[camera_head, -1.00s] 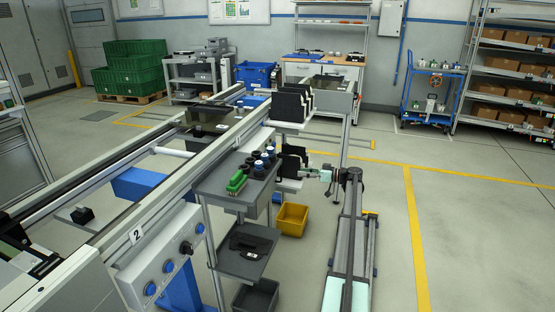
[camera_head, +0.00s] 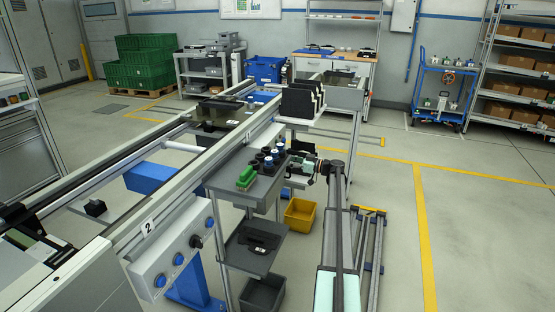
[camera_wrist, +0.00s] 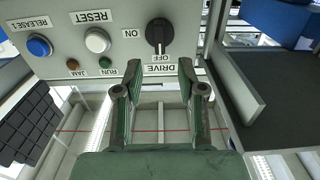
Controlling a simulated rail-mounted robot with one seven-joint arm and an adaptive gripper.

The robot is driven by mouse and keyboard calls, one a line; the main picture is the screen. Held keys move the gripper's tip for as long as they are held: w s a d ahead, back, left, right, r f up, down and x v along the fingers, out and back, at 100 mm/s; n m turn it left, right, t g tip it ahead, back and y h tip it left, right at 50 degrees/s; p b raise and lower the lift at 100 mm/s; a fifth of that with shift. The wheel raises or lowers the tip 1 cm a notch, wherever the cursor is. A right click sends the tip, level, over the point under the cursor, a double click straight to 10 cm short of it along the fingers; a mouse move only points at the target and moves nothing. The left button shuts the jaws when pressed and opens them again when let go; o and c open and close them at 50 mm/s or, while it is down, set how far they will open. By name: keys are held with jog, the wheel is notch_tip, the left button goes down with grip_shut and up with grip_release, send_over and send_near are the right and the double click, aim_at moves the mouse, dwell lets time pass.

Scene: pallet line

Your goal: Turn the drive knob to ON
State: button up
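The drive knob (camera_wrist: 158,36) is black, on a grey control panel (camera_wrist: 90,25) at the top of the wrist view, where the lettering appears upside down. Its white mark points at OFF; ON is printed to the left in the picture. My gripper (camera_wrist: 159,74) is open and empty, its two green fingers reaching up toward the knob from below in the picture. The fingertips appear apart from the knob; the exact gap is unclear. In the head view my arm reaches left toward the conveyor, and I cannot make out this labelled panel there.
On the panel are a blue RELEASE 1 button (camera_wrist: 39,46), a white RESET button (camera_wrist: 97,41), a red JAM lamp (camera_wrist: 72,64) and a green RUN lamp (camera_wrist: 104,65). Another panel (camera_head: 150,262), marked 2, stands nearer. A yellow bin (camera_head: 300,216) is below my arm.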

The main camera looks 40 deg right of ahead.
jog(key=x, duration=0.5)
jog(key=shift+w+a, duration=0.15)
jog(key=shift+w, duration=0.25)
grip_shut()
